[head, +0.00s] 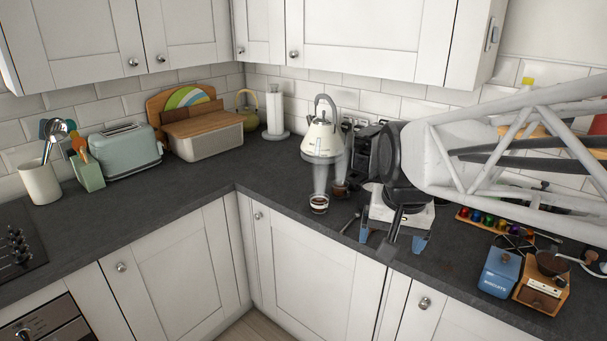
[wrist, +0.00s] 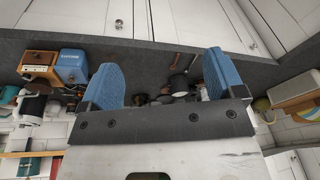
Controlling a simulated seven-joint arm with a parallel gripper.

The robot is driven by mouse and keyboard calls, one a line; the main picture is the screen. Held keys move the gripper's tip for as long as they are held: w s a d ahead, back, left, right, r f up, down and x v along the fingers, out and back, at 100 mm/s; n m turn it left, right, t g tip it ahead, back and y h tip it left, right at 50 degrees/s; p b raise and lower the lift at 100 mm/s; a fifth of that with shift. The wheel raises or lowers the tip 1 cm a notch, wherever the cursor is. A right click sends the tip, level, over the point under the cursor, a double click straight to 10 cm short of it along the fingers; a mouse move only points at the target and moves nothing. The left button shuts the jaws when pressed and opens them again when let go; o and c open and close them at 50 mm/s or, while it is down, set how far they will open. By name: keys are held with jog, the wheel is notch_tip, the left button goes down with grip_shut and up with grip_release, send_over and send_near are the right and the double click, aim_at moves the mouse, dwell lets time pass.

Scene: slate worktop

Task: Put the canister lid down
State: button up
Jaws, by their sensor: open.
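My gripper (head: 392,238) is open over the counter near its front edge, with its two blue fingertips spread apart. In the wrist view the gripper (wrist: 158,80) shows no object clearly held between its fingers. A blue canister lettered in white (head: 497,272) stands on the counter to the right of the gripper, near the front edge. It also shows in the wrist view (wrist: 72,66), left of the fingers. I cannot pick out a separate canister lid with certainty; dark shapes crowd the canister's top.
A wooden coffee grinder (head: 541,288) stands right beside the canister. A rack of coloured capsules (head: 492,222) lies behind it. A small glass with dark contents (head: 319,204) and a cream kettle (head: 322,137) are left of the gripper.

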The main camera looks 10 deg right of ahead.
jog(key=s+a+f+n, duration=0.1)
jog(key=s+f+n, duration=0.2)
jog(key=s, duration=0.7)
jog(key=shift+s+a+f+n, duration=0.35)
jog(key=shift+f+n, duration=0.05)
jog(key=shift+f, duration=0.15)
